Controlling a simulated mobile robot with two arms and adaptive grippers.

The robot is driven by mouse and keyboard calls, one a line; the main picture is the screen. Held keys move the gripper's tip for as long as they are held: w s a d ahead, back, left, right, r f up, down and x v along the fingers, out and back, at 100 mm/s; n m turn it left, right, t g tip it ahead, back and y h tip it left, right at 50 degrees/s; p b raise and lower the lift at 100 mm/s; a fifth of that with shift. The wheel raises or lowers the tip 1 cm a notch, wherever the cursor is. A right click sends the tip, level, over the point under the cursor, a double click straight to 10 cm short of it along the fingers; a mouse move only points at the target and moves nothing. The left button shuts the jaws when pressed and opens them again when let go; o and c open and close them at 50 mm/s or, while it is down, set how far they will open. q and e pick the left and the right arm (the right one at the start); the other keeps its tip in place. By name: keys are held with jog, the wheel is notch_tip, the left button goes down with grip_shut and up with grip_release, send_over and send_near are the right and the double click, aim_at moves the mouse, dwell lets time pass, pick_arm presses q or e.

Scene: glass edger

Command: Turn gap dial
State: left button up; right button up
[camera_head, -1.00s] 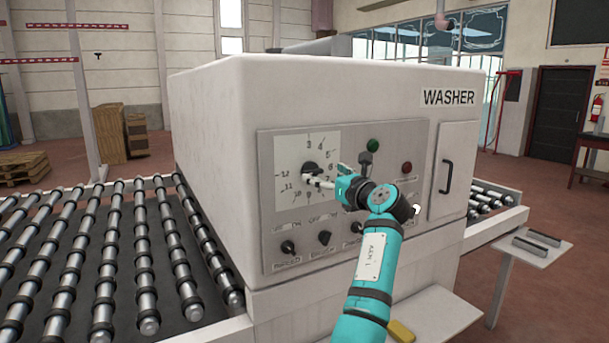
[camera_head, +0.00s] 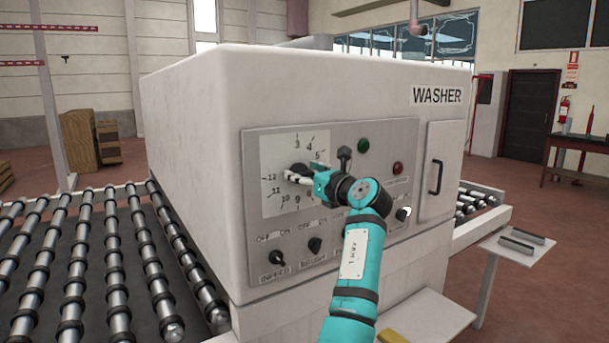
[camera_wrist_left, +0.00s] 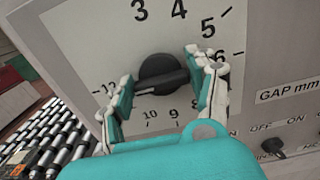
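The gap dial is a black knob (camera_head: 299,169) on a white numbered plate (camera_head: 283,150) on the washer's front panel; fingers partly cover it. My left gripper (camera_head: 298,178) is at the dial. In the left wrist view the dial (camera_wrist_left: 162,74) sits between the two teal and white fingers of my left gripper (camera_wrist_left: 163,88). The fingers are apart, one on each side, with a visible gap on the left; the right finger is close to the knob, and contact cannot be told. The knob's ridge lies roughly level. My right gripper is not in view.
Smaller black knobs (camera_head: 278,258) sit below the plate. Green (camera_head: 363,146) and red (camera_head: 397,168) buttons and a black switch (camera_head: 345,154) are to its right. A roller conveyor (camera_head: 70,270) runs at the left. A small shelf (camera_head: 515,247) stands at the right.

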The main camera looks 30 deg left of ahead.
pick_arm(q)
jog(key=c, duration=0.6)
